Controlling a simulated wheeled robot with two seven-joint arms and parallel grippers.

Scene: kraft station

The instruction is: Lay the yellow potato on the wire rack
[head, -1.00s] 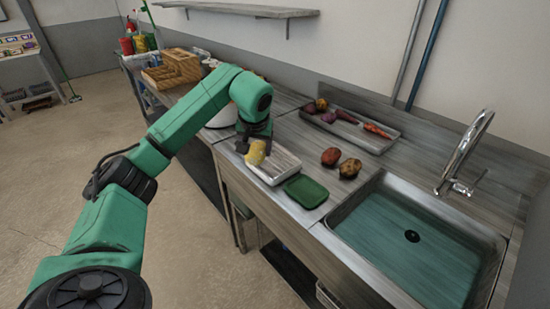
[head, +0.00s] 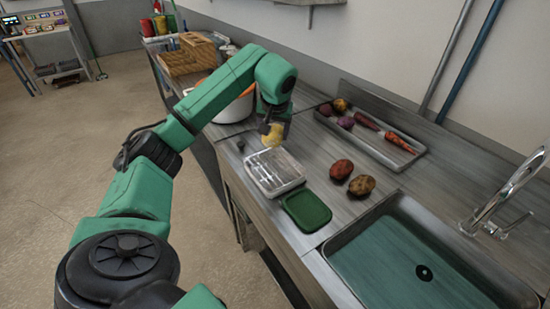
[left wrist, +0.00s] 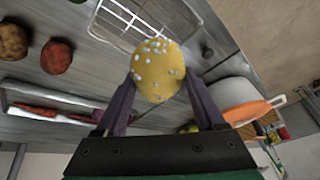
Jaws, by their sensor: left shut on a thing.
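The yellow potato (head: 272,137) is held in my left gripper (head: 270,131), above the far end of the wire rack. In the left wrist view the potato (left wrist: 158,72) sits between the two fingertips, with pale spots on its skin. The wire rack (head: 274,172) lies on the counter in a light tray, and its bars also show in the left wrist view (left wrist: 150,18). The potato appears raised and apart from the rack. My right gripper is out of view.
A green tray (head: 306,210) lies beside the rack, near the sink (head: 420,270). A metal tray (head: 390,145) with vegetables is at the back. A white pot (head: 235,108) stands behind my left arm.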

